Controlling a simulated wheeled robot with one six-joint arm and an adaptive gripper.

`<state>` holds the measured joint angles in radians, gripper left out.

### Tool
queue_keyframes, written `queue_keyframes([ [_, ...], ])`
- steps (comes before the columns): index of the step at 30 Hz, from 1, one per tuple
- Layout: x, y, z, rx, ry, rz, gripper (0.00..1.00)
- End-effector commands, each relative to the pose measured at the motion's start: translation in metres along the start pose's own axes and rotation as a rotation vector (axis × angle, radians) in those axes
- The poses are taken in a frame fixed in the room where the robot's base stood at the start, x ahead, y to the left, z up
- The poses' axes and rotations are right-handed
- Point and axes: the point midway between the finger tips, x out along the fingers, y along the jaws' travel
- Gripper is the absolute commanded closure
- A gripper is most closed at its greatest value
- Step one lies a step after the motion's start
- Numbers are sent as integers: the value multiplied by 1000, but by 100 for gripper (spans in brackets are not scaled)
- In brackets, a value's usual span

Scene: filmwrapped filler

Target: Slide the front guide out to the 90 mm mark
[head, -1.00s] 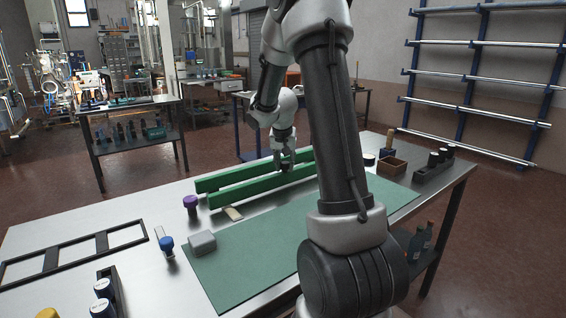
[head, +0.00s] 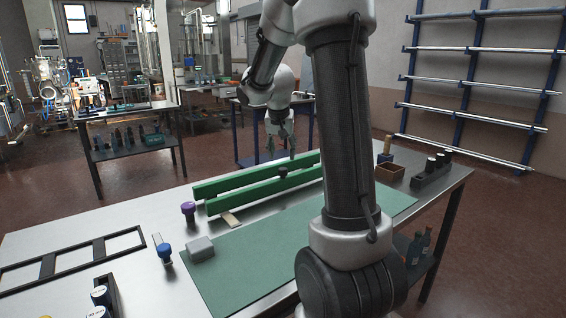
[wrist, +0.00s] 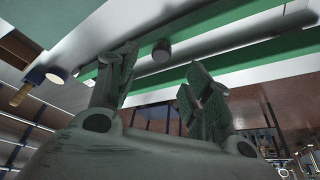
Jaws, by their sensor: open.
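Two green guides lie roughly parallel on the steel table, with a gap between them. The front guide (head: 245,196) is the nearer one; a dark round knob (head: 283,171) stands on it toward its right part. The rear guide (head: 230,183) lies behind. My gripper (head: 281,149) is open and empty, above and behind the knob, apart from it. In the wrist view my spread fingers (wrist: 159,85) are clear of both guides, and the knob (wrist: 161,51) shows beyond them. No scale marks are readable.
A green mat (head: 250,260) covers the front of the table. A purple-capped jar (head: 188,210), a grey block (head: 200,248) and a blue-topped stamp (head: 164,252) stand left. A wooden box (head: 390,174) and a dark bottle rack (head: 431,172) stand right.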

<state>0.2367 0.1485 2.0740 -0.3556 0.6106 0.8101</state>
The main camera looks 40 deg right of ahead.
Motion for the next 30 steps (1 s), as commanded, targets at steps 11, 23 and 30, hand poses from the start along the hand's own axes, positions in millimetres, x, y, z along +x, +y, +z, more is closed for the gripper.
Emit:
queue_keyframes([
  [11, -29, 0, 0, 1, -1, 1, 50],
  [23, -28, 0, 0, 0, -1, 1, 50],
  [30, -24, 9, 18, -154, -55, 23, 50],
])
